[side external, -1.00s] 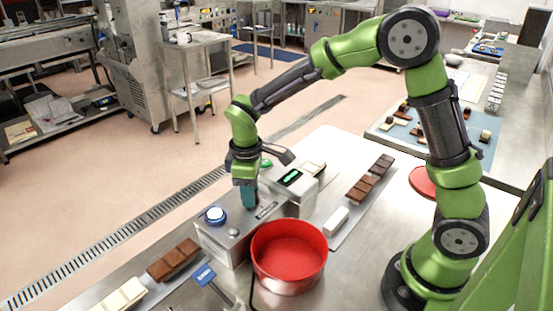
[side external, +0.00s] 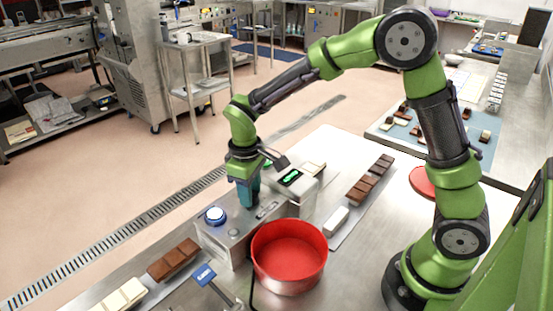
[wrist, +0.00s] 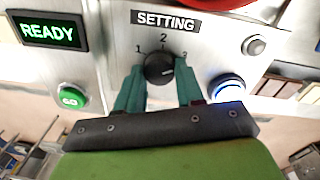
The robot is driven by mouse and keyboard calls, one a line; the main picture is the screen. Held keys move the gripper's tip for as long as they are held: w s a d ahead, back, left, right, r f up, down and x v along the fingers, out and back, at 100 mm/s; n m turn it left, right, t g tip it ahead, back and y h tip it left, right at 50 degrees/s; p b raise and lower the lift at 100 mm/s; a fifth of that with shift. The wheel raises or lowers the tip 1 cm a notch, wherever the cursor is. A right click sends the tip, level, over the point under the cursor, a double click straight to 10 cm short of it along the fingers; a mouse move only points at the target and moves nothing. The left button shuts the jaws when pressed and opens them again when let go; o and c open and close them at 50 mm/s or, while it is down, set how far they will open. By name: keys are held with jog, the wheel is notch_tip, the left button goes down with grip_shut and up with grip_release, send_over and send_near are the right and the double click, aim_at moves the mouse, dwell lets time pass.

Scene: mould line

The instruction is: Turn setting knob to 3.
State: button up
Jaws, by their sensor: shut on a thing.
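The setting knob (wrist: 158,68) is black and round, on a grey metal panel under a SETTING label (wrist: 166,20). A light mark on the knob seems to point right, a little below the 3. My gripper (wrist: 159,74) has one teal finger on each side of the knob and is shut on it. In the side view my gripper (side external: 250,203) points down onto the grey control box (side external: 228,247), hiding the knob.
A lit blue-white button (wrist: 227,88), a green GO button (wrist: 71,97) and a READY display (wrist: 48,31) sit close around the knob. A red round pan (side external: 289,252) stands in front of the box. Chocolate bars (side external: 173,259) lie to the left.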

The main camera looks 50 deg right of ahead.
jog(key=o, duration=1)
jog(key=shift+o, duration=0.2)
jog(key=shift+r, duration=0.1)
notch_tip(320, 180, up, 17)
jog(key=shift+a, duration=0.4)
jog(key=shift+s, duration=0.1)
